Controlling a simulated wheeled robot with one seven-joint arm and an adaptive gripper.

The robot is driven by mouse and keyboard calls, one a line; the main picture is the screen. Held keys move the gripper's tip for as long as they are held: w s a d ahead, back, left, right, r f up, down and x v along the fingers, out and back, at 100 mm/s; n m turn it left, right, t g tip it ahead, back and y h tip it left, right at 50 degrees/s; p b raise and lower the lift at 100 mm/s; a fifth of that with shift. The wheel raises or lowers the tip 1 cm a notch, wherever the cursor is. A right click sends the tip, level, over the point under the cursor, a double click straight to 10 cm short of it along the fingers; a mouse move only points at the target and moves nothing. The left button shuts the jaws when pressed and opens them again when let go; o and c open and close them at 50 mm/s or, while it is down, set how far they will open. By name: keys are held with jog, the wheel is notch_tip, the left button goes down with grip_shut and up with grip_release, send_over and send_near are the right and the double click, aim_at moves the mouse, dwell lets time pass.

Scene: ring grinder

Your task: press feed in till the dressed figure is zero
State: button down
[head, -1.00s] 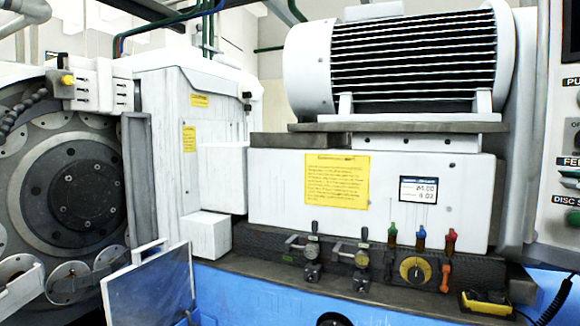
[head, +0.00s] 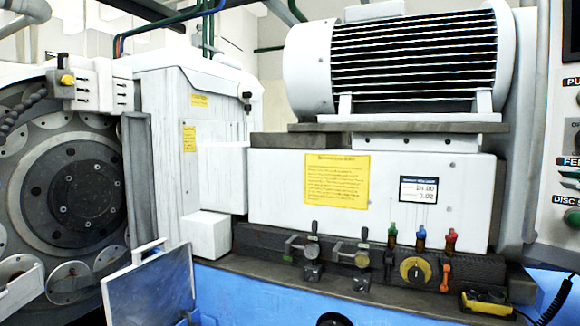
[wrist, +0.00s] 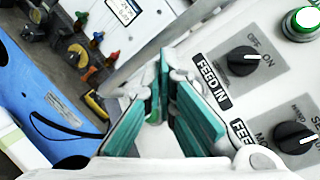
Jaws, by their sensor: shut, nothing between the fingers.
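The knob's exact setting is hard to tell. The small readout (head: 418,190) on the white housing has two lines of figures; the lower looks like 0.02, the upper is blurred. The readout also shows in the wrist view (wrist: 123,10).
A second knob (wrist: 292,137) and a lit green button (wrist: 306,20) are on the same panel. The yellow-black handset (head: 487,303) lies on the ledge at right. Coloured levers (head: 421,237) stand below the housing, and a motor (head: 405,65) sits above it.

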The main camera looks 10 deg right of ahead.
jog(key=a+n+g+p, duration=0.1)
jog(key=a+g+p, duration=0.1)
jog(key=s+a+n+g+p, duration=0.1)
jog(key=a+n+g+p, duration=0.1)
jog(key=p, duration=0.1)
jog(key=shift+r, duration=0.1)
jog(key=shift+d, duration=0.1)
dwell(0.4)
jog(key=w+d, duration=0.3)
jog(key=d, duration=0.5)
jog(key=shift+w, duration=0.3)
jog(key=shift+d, duration=0.1)
dwell(1.2)
jog(key=shift+w+d, duration=0.15)
jog(key=shift+d, duration=0.2)
